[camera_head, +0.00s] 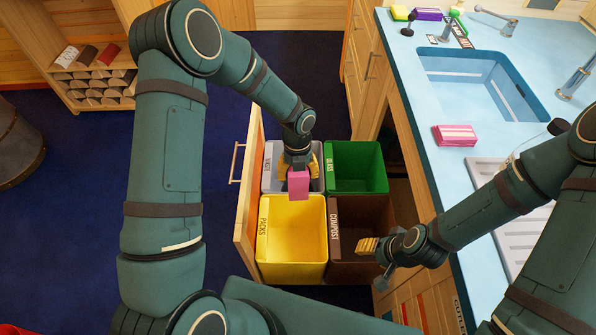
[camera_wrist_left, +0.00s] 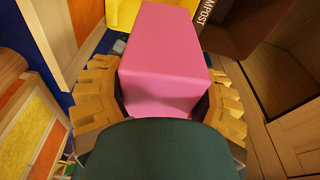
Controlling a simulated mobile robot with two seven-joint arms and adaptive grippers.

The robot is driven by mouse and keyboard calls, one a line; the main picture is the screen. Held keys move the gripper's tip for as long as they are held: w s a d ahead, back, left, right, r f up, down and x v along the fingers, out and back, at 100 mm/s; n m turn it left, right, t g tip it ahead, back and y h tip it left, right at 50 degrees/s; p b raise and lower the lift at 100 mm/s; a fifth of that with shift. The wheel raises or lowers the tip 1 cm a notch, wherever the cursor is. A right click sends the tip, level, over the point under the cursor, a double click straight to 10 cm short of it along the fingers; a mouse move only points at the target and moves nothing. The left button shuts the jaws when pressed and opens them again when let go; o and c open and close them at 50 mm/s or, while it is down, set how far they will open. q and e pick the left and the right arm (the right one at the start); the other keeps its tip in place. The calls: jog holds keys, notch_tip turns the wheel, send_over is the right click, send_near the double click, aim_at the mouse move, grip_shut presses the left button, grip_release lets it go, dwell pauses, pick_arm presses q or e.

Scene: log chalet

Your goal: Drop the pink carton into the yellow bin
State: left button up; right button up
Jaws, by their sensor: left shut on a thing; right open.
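My left gripper (camera_head: 299,171) is shut on the pink carton (camera_head: 299,185) and holds it above the open bin drawer, near the far edge of the yellow bin. In the left wrist view the pink carton (camera_wrist_left: 165,60) sits between the two yellow-brown fingers. The yellow bin (camera_head: 291,240), labelled PACKS, is at the front left of the drawer; part of it shows in the left wrist view (camera_wrist_left: 122,14), beyond the carton. My right gripper (camera_head: 367,246) is open and empty over the brown bin.
The brown COMPOST bin (camera_head: 345,268) is right of the yellow bin. The green GLASS bin (camera_head: 357,165) and a grey bin (camera_head: 270,180) stand behind. A pink-and-white item (camera_head: 455,135) lies on the blue counter (camera_head: 432,165) near the sink (camera_head: 470,85).

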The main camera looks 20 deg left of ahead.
pick_arm(q)
jog(key=shift+f+b, duration=0.9)
jog(key=shift+f, duration=0.65)
jog(key=o, duration=1)
jog(key=shift+r, duration=0.15)
jog(key=r, duration=0.4)
jog(key=w+r, duration=0.1)
jog(key=r, duration=0.6)
jog(key=shift+w+a+r, duration=0.3)
jog(key=shift+r, duration=0.05)
